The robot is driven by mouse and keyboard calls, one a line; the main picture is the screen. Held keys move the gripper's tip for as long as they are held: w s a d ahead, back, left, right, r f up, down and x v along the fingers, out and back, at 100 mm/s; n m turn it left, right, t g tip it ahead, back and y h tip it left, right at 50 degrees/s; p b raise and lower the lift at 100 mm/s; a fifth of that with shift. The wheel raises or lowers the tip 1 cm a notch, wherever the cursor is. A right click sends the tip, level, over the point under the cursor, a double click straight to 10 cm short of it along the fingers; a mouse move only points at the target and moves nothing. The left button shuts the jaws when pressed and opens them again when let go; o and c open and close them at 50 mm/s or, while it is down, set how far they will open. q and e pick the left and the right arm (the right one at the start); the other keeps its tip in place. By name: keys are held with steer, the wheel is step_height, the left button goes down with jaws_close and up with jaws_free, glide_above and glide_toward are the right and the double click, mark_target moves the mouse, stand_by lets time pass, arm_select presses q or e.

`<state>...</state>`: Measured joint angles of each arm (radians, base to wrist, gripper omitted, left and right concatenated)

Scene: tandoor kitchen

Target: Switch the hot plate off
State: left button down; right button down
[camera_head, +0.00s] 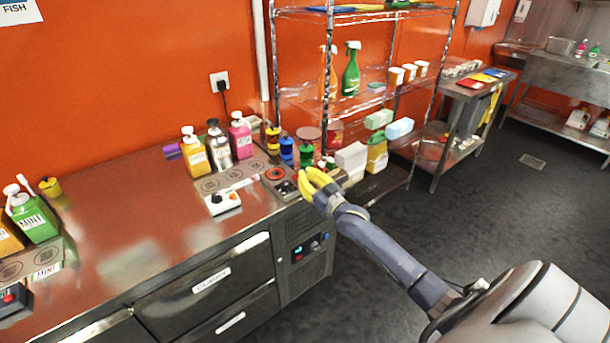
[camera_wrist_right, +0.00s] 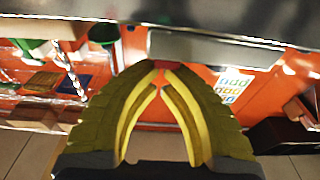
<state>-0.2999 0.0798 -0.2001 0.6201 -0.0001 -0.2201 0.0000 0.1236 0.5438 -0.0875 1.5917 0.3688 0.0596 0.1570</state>
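The hot plate (camera_head: 283,182) is a grey box near the right end of the steel counter. A reddish round burner (camera_head: 275,174) shows on its top, with small dark controls towards its front right. My right gripper (camera_head: 302,173) has yellow fingers and is at the right front side of the hot plate, close to the controls. I cannot tell whether it touches them. In the right wrist view the yellow fingertips (camera_wrist_right: 164,70) come together with nothing clear between them, below a metal edge. The hot plate cannot be made out there. My left gripper is not in view.
A wire shelf (camera_head: 365,15) rises behind. The counter's middle is clear.

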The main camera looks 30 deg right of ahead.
steer(key=shift+s+f, duration=0.1)
steer(key=shift+f, duration=0.1)
steer(key=shift+r+t, duration=0.1)
steer(key=shift+t, duration=0.2)
steer(key=shift+r, duration=0.5)
step_height(320, 180, up, 3)
steer(key=shift+s, duration=0.15)
steer(key=f+v, duration=0.1)
steer(key=v, duration=0.8)
steer(key=shift+s, duration=0.15)
steer(key=shift+d+f, duration=0.1)
